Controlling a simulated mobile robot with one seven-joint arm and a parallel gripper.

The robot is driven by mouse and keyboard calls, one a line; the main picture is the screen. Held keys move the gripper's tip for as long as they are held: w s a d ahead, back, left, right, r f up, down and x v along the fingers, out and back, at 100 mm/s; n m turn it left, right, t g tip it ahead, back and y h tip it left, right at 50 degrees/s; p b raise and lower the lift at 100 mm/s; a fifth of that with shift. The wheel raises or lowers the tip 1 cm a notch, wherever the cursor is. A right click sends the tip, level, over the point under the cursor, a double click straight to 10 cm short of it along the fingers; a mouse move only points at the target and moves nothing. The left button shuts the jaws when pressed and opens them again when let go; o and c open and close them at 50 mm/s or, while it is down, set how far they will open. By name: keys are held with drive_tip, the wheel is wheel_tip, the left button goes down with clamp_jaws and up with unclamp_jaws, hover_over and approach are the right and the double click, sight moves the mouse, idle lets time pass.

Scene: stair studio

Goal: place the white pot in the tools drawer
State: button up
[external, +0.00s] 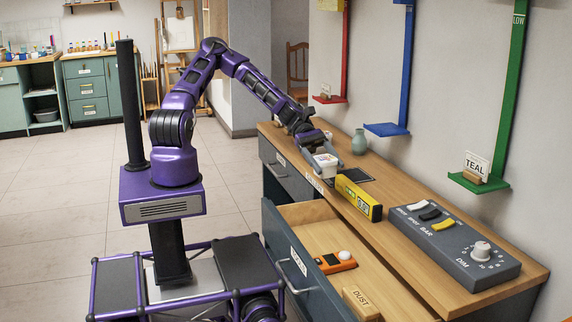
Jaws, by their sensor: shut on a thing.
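The white pot (326,161) is small and held at the back left part of the wooden counter, near the counter top. My gripper (321,158) is shut on it, pointing down from the arm. Whether the pot touches the counter cannot be told. An open drawer (318,235) stands out from the counter front, below and nearer than the pot. Its front label is too small to read surely. In the drawer lie an orange and black device (333,263) with a white knob and a wooden block marked DUST (361,301).
A green vase (359,141) stands behind. A grey switch panel (455,242) fills the right end. A closed drawer (285,169) is left of the open one.

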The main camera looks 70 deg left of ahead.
drive_tip(key=shift+s+d+r+m+g, duration=0.2)
drive_tip(key=shift+s+r+m+g, duration=0.3)
drive_tip(key=shift+s+g, duration=0.1)
wheel_tip(320, 180, down, 21)
drive_tip(key=shift+r+b, duration=0.1)
drive_tip(key=shift+b, duration=0.65)
wheel_tip(320, 180, down, 4)
drive_tip(key=shift+r+b, duration=0.15)
drive_tip(key=shift+b, duration=0.25)
